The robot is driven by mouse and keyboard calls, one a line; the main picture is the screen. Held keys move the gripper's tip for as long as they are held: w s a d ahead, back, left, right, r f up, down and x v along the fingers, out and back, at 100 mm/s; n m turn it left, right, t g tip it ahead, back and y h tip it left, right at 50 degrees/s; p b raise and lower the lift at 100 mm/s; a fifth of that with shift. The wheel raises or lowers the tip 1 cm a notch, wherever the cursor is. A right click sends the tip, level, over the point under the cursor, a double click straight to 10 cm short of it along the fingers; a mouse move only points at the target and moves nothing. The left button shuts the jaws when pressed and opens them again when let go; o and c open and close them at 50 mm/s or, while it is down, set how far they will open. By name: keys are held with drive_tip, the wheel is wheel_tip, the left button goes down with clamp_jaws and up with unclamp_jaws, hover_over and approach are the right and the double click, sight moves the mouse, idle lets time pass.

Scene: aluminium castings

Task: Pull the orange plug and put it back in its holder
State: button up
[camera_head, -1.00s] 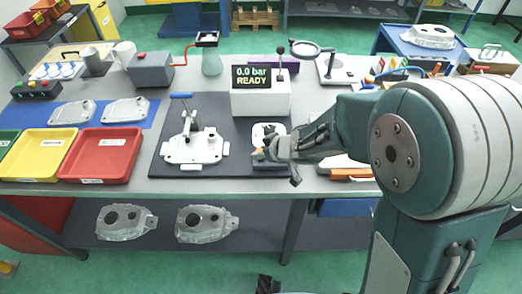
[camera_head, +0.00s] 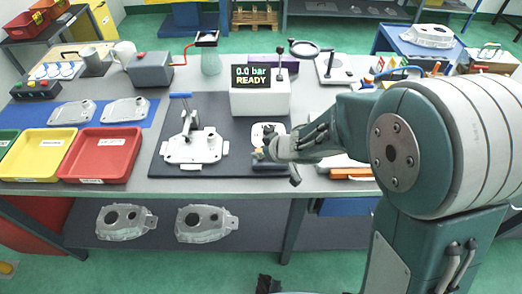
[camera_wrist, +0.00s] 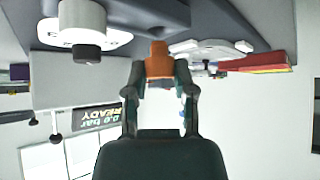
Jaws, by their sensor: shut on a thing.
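The orange plug (camera_wrist: 159,63) is between the two fingers of my gripper (camera_wrist: 160,80) in the wrist view. The fingers are shut on it from both sides. Its far end meets a dark surface, and I cannot tell whether it is seated in something. In the head view, my gripper (camera_head: 268,152) is low over the front right of the dark mat (camera_head: 236,150), and only a bit of the orange plug (camera_head: 258,153) shows. A dark blue block (camera_head: 270,166), perhaps the holder, lies just below it, partly hidden. A white casting (camera_head: 192,149) with a blue-handled clamp (camera_head: 181,96) stands left.
A white box (camera_head: 260,101) with a display reading "0.0 bar READY" stands behind my gripper. A white round part with a dark knob (camera_wrist: 86,52) is close by in the wrist view. A red tray (camera_head: 104,157) is left of the mat. Orange-handled items (camera_head: 350,173) lie right.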

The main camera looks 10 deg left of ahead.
drive_tip(key=shift+f, duration=1.15)
drive_tip(key=o, duration=0.8)
drive_tip(key=v, duration=1.1)
drive_tip(key=shift+s+d+r, duration=0.15)
drive_tip(key=shift+d+r, duration=0.1)
drive_tip(key=shift+r, duration=0.05)
